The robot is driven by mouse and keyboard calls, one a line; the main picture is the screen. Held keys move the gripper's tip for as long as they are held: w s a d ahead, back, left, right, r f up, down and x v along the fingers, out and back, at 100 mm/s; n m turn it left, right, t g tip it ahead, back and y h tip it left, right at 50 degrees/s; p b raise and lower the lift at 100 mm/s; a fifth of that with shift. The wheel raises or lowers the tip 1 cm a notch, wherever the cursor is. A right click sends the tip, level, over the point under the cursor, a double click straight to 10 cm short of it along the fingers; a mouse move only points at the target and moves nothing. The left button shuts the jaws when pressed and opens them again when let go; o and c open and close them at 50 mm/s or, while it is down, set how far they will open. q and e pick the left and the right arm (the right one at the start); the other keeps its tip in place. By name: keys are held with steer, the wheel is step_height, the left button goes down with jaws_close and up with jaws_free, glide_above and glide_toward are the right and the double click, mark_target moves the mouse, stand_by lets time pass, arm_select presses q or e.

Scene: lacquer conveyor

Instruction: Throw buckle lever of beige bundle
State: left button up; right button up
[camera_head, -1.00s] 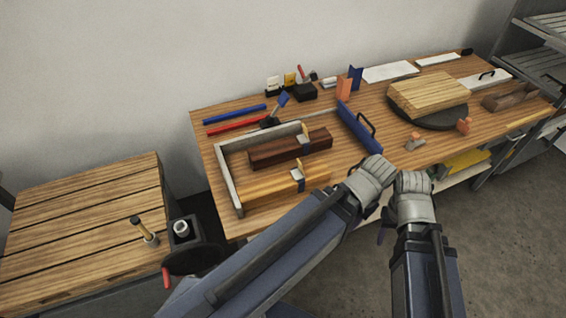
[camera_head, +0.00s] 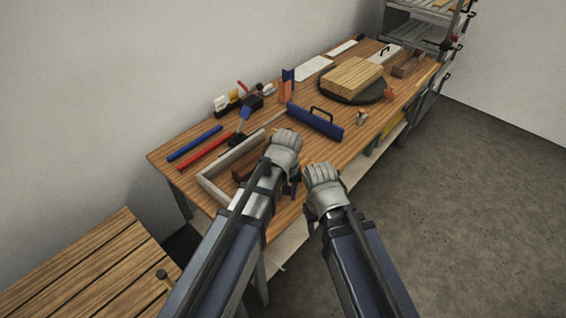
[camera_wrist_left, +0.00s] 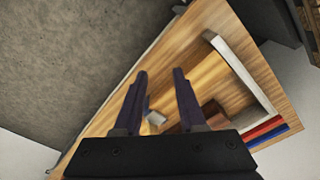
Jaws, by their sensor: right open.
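A stack of pale beige wood boards (camera_head: 352,74) lies on a black round turntable (camera_head: 346,97) at the far part of the bench; it may be the beige bundle. No strap or buckle lever can be made out on it. My left gripper (camera_head: 287,150) is over the near part of the bench, by the grey corner frame (camera_head: 212,190). In the left wrist view its two fingers (camera_wrist_left: 160,73) are apart and empty. My right gripper (camera_head: 322,173) is open at the bench's front edge, lower and to the right. My left arm hides part of the corner frame.
A blue bar with a black handle (camera_head: 315,121) lies just beyond my left gripper. Orange blocks (camera_head: 389,94), a red rod (camera_head: 205,150) and a blue rod (camera_head: 194,143) are on the bench. A slatted table (camera_head: 95,265) stands at lower left. Open floor (camera_head: 470,210) lies right.

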arm_select(q)
steer(key=w+a+r+n+t+h+p, duration=0.15)
steer(key=w+n, duration=0.75)
steer(key=w, duration=0.9)
steer(key=b+x, duration=0.7)
steer(key=b, duration=0.1)
steer(key=shift+s+d+f, duration=0.2)
steer(key=shift+s, duration=0.1)
steer(key=shift+r, duration=0.1)
jaws_close()
